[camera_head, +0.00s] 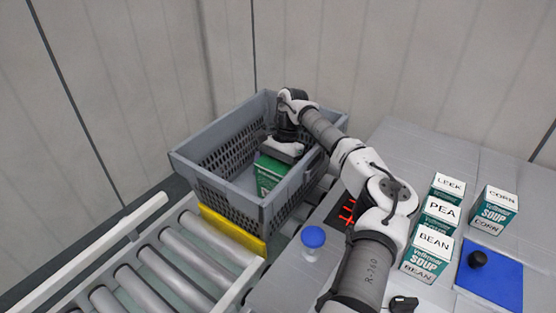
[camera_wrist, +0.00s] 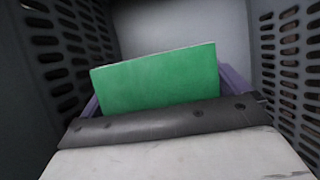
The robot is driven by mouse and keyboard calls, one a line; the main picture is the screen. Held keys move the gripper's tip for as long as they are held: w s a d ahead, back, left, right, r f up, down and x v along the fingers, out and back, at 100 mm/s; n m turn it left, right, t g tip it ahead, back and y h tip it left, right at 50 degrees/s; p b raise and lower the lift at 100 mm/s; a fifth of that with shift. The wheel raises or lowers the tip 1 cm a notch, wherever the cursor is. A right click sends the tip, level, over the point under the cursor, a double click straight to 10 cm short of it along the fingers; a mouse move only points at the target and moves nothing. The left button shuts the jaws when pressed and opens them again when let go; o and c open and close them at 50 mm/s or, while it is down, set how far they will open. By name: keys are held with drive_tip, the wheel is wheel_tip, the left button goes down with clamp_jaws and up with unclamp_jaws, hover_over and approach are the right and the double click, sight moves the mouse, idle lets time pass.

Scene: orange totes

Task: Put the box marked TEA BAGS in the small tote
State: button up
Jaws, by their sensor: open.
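A green box (camera_head: 268,175) stands inside the grey tote (camera_head: 233,204) near its front right wall. Its printed face is too small to read, and no TEA BAGS marking can be made out in either view. My gripper (camera_head: 283,152) reaches down into the tote over the box. In the wrist view, the box's plain green side (camera_wrist: 158,82) fills the space between my purple fingers, one showing at each side. The jaws are open around the box; the fingertips are hidden behind it.
A roller conveyor (camera_head: 165,265) with a yellow end piece (camera_head: 232,232) lies in front of the tote. On the grey table at right stand LEEK (camera_head: 447,186), PEA (camera_head: 438,213), BEAN (camera_head: 427,252) and CORN (camera_head: 493,210) soup boxes, a blue mat (camera_head: 490,280) and a blue-capped jar (camera_head: 312,242).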

drive_tip(key=b+v, duration=0.1)
drive_tip(key=v, duration=1)
drive_tip(key=shift+r, duration=0.25)
